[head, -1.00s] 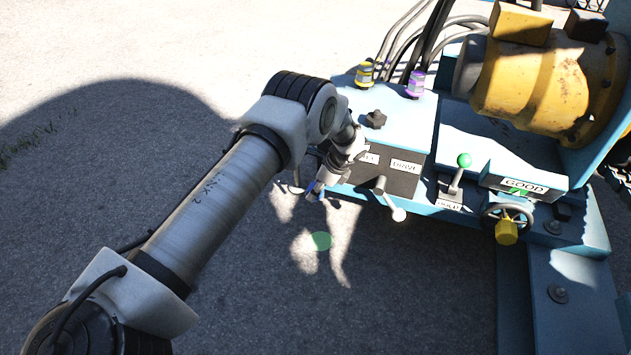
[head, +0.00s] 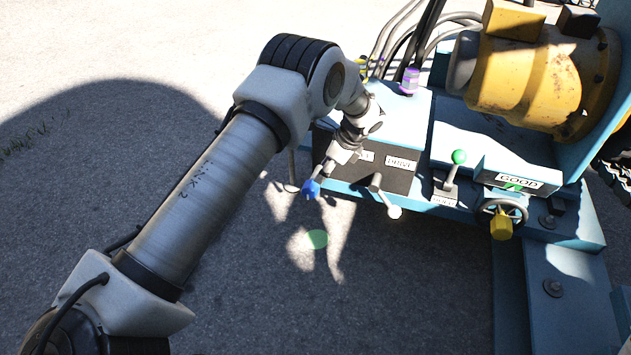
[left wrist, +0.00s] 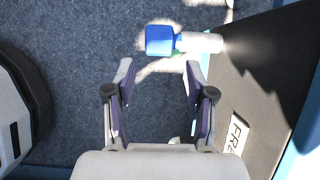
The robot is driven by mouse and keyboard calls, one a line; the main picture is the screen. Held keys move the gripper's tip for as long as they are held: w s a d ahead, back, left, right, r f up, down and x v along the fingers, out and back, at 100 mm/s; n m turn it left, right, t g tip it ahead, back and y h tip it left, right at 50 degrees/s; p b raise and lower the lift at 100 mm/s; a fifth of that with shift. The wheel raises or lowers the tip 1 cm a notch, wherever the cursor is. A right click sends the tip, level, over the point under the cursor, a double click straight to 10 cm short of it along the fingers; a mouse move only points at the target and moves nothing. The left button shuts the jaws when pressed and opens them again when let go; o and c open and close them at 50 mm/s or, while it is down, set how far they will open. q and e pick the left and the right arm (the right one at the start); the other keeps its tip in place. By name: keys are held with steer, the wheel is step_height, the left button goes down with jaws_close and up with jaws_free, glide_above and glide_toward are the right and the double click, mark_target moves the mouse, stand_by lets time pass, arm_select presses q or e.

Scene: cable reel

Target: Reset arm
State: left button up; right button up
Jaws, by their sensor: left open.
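My left arm comes in from the left in the head view, and my left gripper (head: 335,168) is at the dark front panel (head: 397,179) of the blue machine. In the left wrist view my left gripper (left wrist: 159,72) is open with nothing between its fingers. A lever with a blue end (head: 311,187) sticks out from the panel, just past the fingertips. The blue end also shows in the left wrist view (left wrist: 160,40), ahead of and apart from the fingers. My right gripper is not in view.
A white-ended lever (head: 393,211) is right of the blue one, under a "DRIVE" label. A green-knobbed lever (head: 458,158), a handwheel with a yellow handle (head: 501,228) and a yellow drum (head: 530,80) are further right. Bare pavement lies left and in front.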

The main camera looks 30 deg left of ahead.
arm_select(q)
steer(key=v, duration=0.3)
stand_by(0.4)
